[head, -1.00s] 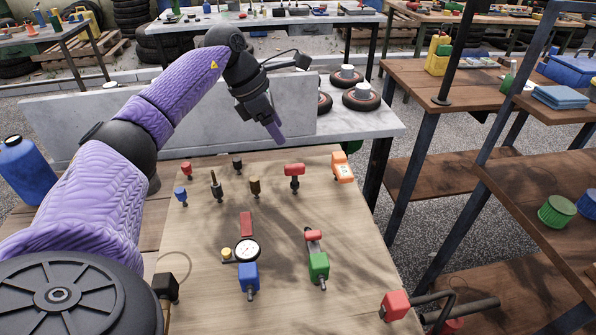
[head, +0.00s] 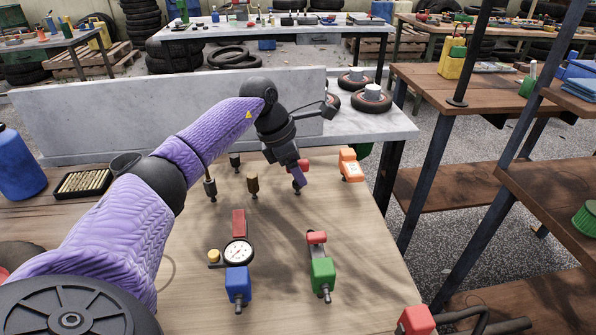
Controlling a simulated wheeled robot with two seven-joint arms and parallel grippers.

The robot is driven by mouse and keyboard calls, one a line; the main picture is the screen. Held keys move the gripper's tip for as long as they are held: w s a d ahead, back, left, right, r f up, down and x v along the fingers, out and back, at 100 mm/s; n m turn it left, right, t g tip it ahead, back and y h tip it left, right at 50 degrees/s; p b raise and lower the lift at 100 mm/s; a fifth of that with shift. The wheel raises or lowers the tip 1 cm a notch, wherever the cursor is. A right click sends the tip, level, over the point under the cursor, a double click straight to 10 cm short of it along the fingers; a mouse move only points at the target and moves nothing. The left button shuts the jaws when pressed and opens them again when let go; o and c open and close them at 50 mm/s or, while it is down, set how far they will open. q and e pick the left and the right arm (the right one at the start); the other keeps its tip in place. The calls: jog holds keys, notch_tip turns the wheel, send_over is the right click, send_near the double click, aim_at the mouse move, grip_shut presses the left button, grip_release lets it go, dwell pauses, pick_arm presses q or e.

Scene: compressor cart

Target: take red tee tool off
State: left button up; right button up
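The red tee tool (head: 305,164) stands in the back row of the wooden panel, a red crosshead on a dark stem. Only part of its red head shows in the head view, because my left gripper (head: 298,180) is in front of it. My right gripper is out of view.
Nearer are a round gauge (head: 238,251), a blue block (head: 238,283) and a green block (head: 322,273). A marble slab (head: 170,112) stands behind.

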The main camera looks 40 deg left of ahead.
pick_arm(q)
jog(key=c, duration=0.7)
grip_shut()
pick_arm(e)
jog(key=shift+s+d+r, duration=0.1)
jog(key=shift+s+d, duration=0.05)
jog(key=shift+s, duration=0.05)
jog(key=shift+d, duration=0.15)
pick_arm(q)
notch_tip(320, 180, up, 11)
jog(key=p, duration=0.4)
jog(key=shift+f+p, duration=0.2)
jog(key=shift+p, duration=0.2)
notch_tip(320, 180, up, 4)
jog(key=p, duration=0.5)
jog(key=shift+r, duration=0.15)
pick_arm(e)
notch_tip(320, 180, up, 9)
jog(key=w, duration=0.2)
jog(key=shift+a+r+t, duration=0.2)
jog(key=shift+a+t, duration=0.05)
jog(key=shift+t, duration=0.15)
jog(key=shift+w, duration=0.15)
